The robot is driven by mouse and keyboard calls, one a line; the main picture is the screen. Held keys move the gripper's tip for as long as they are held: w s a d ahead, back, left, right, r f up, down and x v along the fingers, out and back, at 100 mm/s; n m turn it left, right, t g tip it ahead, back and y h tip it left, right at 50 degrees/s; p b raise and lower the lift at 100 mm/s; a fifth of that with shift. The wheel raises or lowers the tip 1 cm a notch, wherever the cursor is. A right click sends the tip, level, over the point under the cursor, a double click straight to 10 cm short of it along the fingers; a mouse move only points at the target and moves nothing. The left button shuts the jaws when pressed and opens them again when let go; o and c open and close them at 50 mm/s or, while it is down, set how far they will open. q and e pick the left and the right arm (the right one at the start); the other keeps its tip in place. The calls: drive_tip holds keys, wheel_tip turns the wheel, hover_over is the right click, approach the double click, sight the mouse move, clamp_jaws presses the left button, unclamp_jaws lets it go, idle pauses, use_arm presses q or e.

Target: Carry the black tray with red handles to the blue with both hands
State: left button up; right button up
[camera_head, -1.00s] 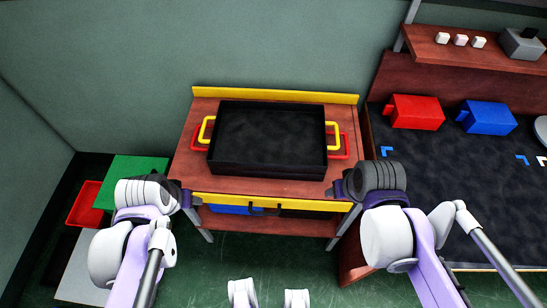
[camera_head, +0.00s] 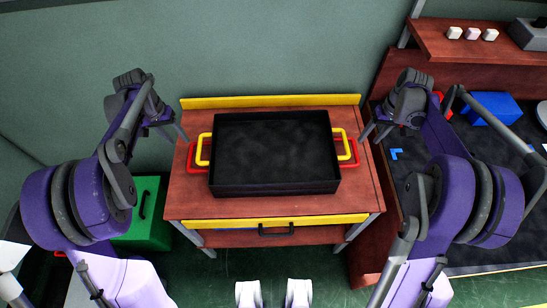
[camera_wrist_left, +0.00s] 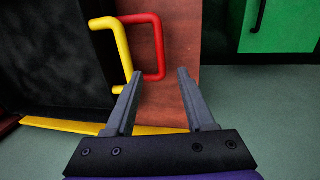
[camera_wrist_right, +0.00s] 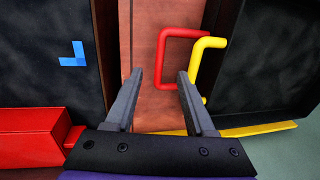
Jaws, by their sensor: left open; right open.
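A black tray (camera_head: 275,150) with yellow handles (camera_head: 344,144) sits level on the wooden table. Red handles (camera_head: 194,153) stick out beneath and beyond the yellow ones; they look like those of a second tray mostly hidden under it. My left gripper (camera_head: 181,131) is open and empty off the left side; in the left wrist view the left red handle (camera_wrist_left: 162,45) lies ahead of the gap between its fingers (camera_wrist_left: 158,75). My right gripper (camera_head: 368,131) is open and empty off the right side; the right red handle (camera_wrist_right: 162,62) shows ahead between its fingers (camera_wrist_right: 160,75). Neither gripper holds a handle.
A dark-topped table on the right carries a blue corner mark (camera_head: 396,153), a blue box (camera_head: 494,107) and a red box, mostly hidden by my right arm. White cubes (camera_head: 473,34) stand on the shelf. A yellow ledge (camera_head: 270,101) backs the wooden table (camera_head: 182,200). A green cabinet (camera_head: 145,228) stands at left.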

sight(190, 153)
use_arm(q)
drive_tip(key=f, duration=0.3)
drive_tip(key=d+f, duration=0.1)
drive_tip(key=f, duration=0.3)
drive_tip(key=d+f, duration=0.1)
drive_tip(key=f, duration=0.2)
drive_tip(key=shift+w+f, duration=0.1)
drive_tip(key=shift+f, duration=0.25)
use_arm(e)
drive_tip(key=f, duration=0.3)
drive_tip(key=a+f, duration=0.1)
drive_tip(key=f, duration=0.3)
drive_tip(key=a+f, duration=0.1)
drive_tip(key=f, duration=0.2)
drive_tip(key=shift+f, duration=0.35)
use_arm(q)
drive_tip(key=shift+c, duration=0.2)
use_arm(e)
drive_tip(key=shift+c, duration=0.2)
use_arm(q)
clamp_jaws()
use_arm(e)
clamp_jaws()
